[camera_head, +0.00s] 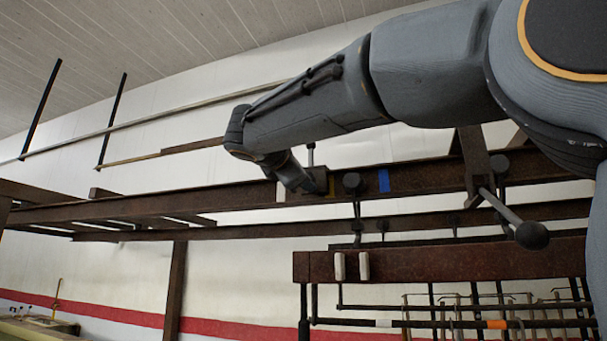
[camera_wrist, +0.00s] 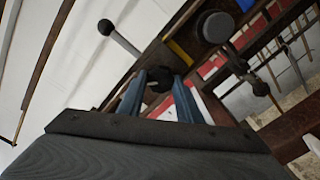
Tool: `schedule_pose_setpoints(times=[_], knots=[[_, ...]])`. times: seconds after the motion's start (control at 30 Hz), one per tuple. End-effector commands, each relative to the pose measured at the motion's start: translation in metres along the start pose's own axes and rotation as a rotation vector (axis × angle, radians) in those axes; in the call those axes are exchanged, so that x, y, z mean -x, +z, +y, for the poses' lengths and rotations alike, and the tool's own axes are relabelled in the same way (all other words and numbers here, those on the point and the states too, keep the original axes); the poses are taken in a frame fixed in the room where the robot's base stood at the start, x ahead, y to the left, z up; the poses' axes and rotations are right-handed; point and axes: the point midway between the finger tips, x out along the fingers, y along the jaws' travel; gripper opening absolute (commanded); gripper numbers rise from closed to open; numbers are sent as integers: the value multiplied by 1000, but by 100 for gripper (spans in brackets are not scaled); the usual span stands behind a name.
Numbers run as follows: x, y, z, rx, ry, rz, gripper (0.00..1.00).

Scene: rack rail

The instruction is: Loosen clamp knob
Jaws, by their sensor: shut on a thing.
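In the wrist view, a dark clamp knob (camera_wrist: 158,79) sits between the two blue-grey fingers of my gripper (camera_wrist: 158,88), which is shut on it. The wrist and fingers hide the knob there. A thin rod with a ball end (camera_wrist: 106,27) rises beside the clamp in the wrist view, and it also stands above the rail in the head view (camera_head: 310,153).
Just right of the clamp is another round black knob (camera_head: 353,183), also in the wrist view (camera_wrist: 215,27). Blue tape (camera_head: 384,180) marks the rail. A ball-ended lever (camera_head: 531,235) juts out farther right. A lower rack beam (camera_head: 440,262) with hanging rods lies below.

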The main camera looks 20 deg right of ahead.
Motion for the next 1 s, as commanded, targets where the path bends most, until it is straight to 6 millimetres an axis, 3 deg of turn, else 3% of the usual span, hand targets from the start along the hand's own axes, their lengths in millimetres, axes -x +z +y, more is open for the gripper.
schedule_pose_setpoints(times=[0.63, 0.67, 0.77, 1.0], knots=[[0, 0, 0, 53, 0, 0, 9], [0, 0, 0, 52, 0, 0, 33], [0, 0, 0, 52, 0, 0, 50], [0, 0, 0, 52, 0, 0, 50]])
